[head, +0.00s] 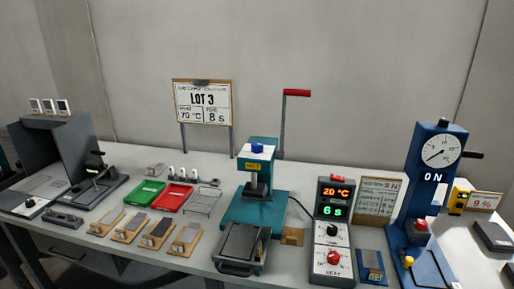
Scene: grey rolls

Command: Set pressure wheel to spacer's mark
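A teal press (253,208) stands mid-table with a blue knob (257,148), possibly the pressure wheel, on its white top above a yellow label. Its setting cannot be read. A raised lever with a red handle (297,93) rises behind it. A small tan wooden block (292,236), possibly the spacer, sits at the right of the press base; any mark on it is too small to read. A dark flat plate with a handle (241,246) lies in front of the press. Neither of my grippers shows in the head view.
A controller (333,232) shows 20 °C and 6 s. The LOT 3 sign (203,102) reads 70 °C, 8 s. A blue dial tester (430,195) stands right; a grey machine (58,150) stands left. Green (148,193) and red (173,197) trays and several sample boards (157,235) lie between.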

